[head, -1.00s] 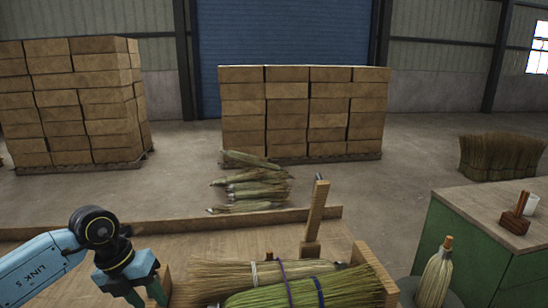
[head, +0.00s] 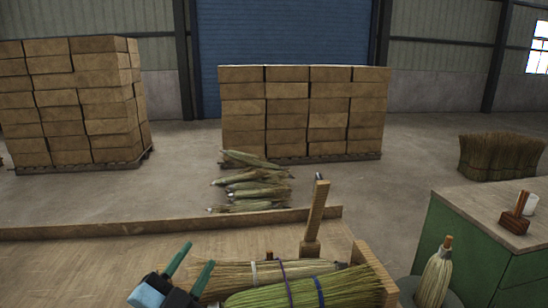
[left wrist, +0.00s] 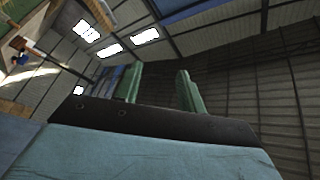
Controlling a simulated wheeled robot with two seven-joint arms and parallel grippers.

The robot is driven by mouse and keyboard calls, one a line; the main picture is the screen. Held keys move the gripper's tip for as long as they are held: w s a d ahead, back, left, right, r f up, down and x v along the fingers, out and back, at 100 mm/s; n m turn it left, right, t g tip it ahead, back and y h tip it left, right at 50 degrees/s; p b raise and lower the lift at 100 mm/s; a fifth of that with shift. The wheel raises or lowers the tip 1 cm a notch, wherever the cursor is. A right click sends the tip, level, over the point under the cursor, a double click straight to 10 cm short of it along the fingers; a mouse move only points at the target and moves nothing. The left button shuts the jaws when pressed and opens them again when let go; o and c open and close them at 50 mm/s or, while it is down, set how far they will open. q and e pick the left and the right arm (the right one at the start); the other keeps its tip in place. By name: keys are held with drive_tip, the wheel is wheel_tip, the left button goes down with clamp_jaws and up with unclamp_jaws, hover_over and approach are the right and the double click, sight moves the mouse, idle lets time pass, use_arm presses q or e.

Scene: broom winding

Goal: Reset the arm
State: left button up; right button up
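My left gripper (head: 190,262) is at the lower left of the head view, just left of the broom bundles, with its two green fingers pointing up and apart. In the left wrist view its fingers (left wrist: 158,88) stand apart with nothing between them, against the wall and roof. My right gripper is in neither view. A green broom bundle (head: 345,287) and a tan broom bundle (head: 225,272) lie on the wooden bench (head: 90,262), tied with blue, purple and white bands.
A wooden post (head: 316,215) stands behind the bundles, and a wooden end board (head: 372,270) is at their right. A green cabinet (head: 475,250) with a brown wooden tool (head: 515,218) is at the right. An upright broom head (head: 436,275) stands beside it. The bench's left part is clear.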

use_arm(q)
drive_tip(key=s+a+f+n+g+y, duration=0.4)
drive_tip(key=s+f+n, duration=0.1)
drive_tip(key=f, duration=0.3)
drive_tip(key=s+a+f+n+g+y, duration=0.4)
drive_tip(key=f+n, duration=0.1)
drive_tip(key=f, duration=0.2)
drive_tip(key=s+f+n+g+h, duration=0.1)
drive_tip(key=s+f+g, duration=0.35)
drive_tip(key=s, duration=0.35)
drive_tip(key=s+f+g, duration=0.4)
drive_tip(key=s+f, duration=0.1)
drive_tip(key=s, duration=0.4)
wheel_tip(320, 180, down, 25)
drive_tip(key=s+g+b, duration=0.1)
drive_tip(key=b, duration=0.2)
drive_tip(key=s+a+f+g+b, duration=0.1)
drive_tip(key=s+a+f+b, duration=0.1)
drive_tip(key=s+f, duration=1.4)
wheel_tip(320, 180, down, 3)
drive_tip(key=shift+s+a+r, duration=0.2)
drive_tip(key=shift+s, duration=0.2)
